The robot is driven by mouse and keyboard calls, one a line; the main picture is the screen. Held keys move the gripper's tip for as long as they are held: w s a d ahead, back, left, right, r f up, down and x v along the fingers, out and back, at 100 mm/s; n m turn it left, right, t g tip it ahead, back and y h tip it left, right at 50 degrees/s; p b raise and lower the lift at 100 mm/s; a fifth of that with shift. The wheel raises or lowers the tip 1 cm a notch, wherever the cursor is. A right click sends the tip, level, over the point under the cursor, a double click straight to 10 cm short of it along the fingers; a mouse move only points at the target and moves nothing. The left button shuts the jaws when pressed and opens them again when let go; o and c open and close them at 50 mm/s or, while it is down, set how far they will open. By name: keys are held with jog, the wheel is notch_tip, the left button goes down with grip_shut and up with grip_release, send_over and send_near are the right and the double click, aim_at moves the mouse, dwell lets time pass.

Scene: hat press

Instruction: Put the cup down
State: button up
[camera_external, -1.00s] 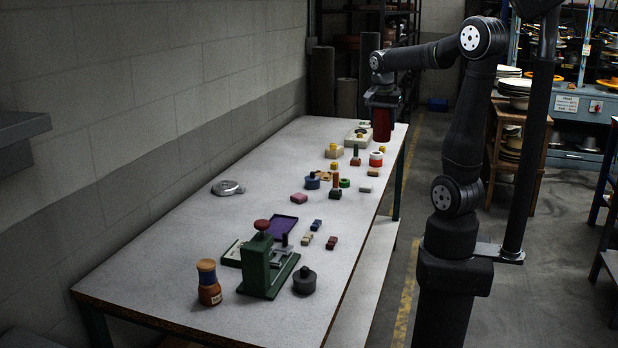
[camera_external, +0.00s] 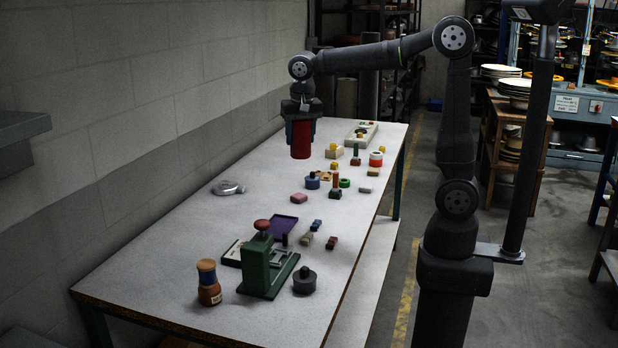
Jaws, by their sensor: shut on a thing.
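My gripper (camera_external: 301,118) is shut on a dark red cup (camera_external: 301,140) and points straight down. The cup hangs upright over the back left part of the white speckled table (camera_external: 180,240). Whether its base touches the table top is hard to tell; it seems a little above it. The cup's upper part is hidden between my gripper's fingers.
A grey metal disc (camera_external: 229,187) lies at left. A green press (camera_external: 262,264) stands in front. The table's left middle is clear.

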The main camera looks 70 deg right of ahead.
jog(key=w+a+n, duration=0.2)
jog(key=a+n, duration=0.1)
jog(key=a, duration=1.1)
jog(key=s+a+f+n+y, duration=0.1)
jog(key=s+a+n, duration=0.45)
jog(key=a, duration=1.05)
jog(key=s+a+n, duration=0.2)
jog(key=s+a, duration=0.6)
jog(key=a, duration=0.7)
jog(key=shift+t, duration=0.3)
jog(key=shift+w+a+f, duration=0.1)
jog(key=shift+w+f, duration=0.05)
jog(key=shift+f, duration=10.75)
jog(key=shift+f, duration=0.15)
jog(key=o, duration=1)
